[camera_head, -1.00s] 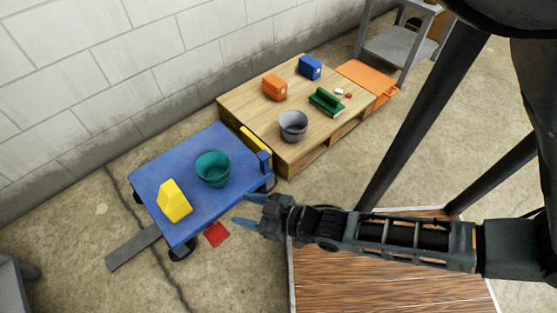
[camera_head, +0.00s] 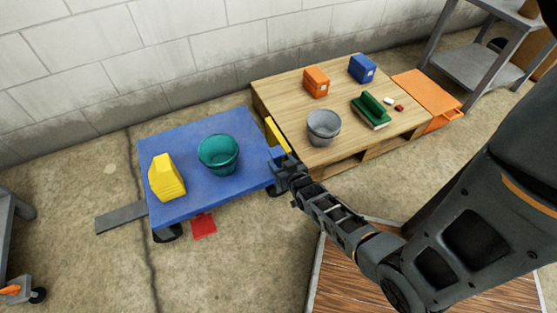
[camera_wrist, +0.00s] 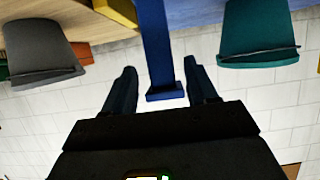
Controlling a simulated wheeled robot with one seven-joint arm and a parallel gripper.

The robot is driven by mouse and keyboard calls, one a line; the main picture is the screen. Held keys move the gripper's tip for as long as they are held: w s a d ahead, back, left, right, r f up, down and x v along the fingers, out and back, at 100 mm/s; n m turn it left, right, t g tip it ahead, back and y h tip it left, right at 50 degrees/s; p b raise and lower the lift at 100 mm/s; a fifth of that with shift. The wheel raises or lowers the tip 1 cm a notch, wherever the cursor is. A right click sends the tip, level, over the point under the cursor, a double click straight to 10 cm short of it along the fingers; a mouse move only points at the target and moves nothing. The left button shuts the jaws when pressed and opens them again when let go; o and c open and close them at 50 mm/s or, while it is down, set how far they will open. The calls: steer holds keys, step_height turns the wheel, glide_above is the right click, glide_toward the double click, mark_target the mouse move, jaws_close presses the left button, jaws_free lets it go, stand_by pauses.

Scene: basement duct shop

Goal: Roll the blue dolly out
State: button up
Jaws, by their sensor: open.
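The blue dolly (camera_head: 180,135) stands on the floor by the wall, low on dark wheels. A teal bucket (camera_head: 219,153) and a yellow wedge-like block (camera_head: 166,178) rest on its deck. A short blue post (camera_head: 277,154) rises at its right edge; it also shows in the wrist view (camera_wrist: 156,45). My gripper (camera_head: 280,165) is at this post. In the wrist view, my gripper (camera_wrist: 160,75) is open, with one finger on each side of the post and gaps showing. The gripper partly hides the post in the head view.
A low wooden platform (camera_head: 285,95) stands right of the dolly, holding a grey bucket (camera_head: 323,126), boxes and small items. A yellow bar (camera_head: 276,136) lies between them. A red piece (camera_head: 203,225) and grey strip (camera_head: 121,217) lie on the floor. Floor in front is mostly clear.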

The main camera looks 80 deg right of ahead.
mark_target(278, 161)
steer(key=shift+b+x, duration=0.7)
steer(key=shift+x, duration=1.25)
steer(key=shift+a, duration=0.1)
steer(key=shift+c, duration=0.3)
jaws_close()
steer(key=shift+w, duration=0.1)
